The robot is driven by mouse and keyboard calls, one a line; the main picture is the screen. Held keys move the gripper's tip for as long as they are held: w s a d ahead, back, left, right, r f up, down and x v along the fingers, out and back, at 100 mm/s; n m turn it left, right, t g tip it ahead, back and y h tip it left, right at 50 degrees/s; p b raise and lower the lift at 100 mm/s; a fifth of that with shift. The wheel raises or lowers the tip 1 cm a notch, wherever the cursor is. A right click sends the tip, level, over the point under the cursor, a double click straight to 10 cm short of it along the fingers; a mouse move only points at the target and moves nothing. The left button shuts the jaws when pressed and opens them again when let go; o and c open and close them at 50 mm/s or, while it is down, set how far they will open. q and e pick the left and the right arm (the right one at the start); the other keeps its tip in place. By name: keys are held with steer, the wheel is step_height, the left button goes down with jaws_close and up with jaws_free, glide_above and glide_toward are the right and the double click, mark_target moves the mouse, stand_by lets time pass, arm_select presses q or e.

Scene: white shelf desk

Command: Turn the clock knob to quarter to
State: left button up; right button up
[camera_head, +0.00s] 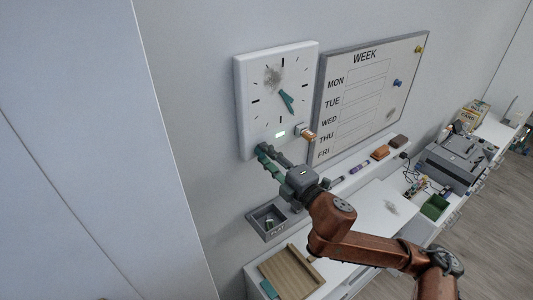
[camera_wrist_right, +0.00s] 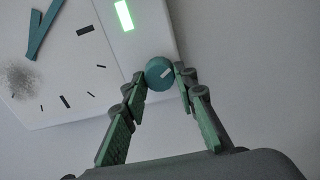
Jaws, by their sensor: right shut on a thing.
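The white square clock (camera_head: 246,95) hangs on the wall, with black ticks, a grey smudge and two teal hands (camera_head: 286,101). Both hands point to the lower right, close together. A green display (camera_head: 280,134) glows below the dial; it also shows in the wrist view (camera_wrist_right: 124,15). The round teal knob (camera_wrist_right: 159,72) with a white mark sits between the fingertips of my right gripper (camera_wrist_right: 161,80). My right gripper (camera_head: 268,153) reaches the clock's lower left part and is shut on the knob. In the head view its fingers hide the knob. My left gripper is out of view.
A WEEK whiteboard (camera_head: 366,87) hangs to the right. Below are a grey tray (camera_head: 258,222), a wooden board (camera_head: 291,272), and a white desk (camera_head: 375,215) with a green box (camera_head: 435,207).

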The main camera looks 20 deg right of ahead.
steer(key=m+p, duration=1.1)
steer(key=m, duration=1.2)
steer(key=shift+d+m, duration=0.15)
steer(key=shift+m, duration=0.15)
steer(key=shift+w+f, duration=0.1)
steer(key=o, duration=1.2)
steer(key=shift+c, duration=0.2)
steer(key=shift+r, duration=0.2)
step_height(320, 180, up, 10)
steer(key=shift+f, duration=0.1)
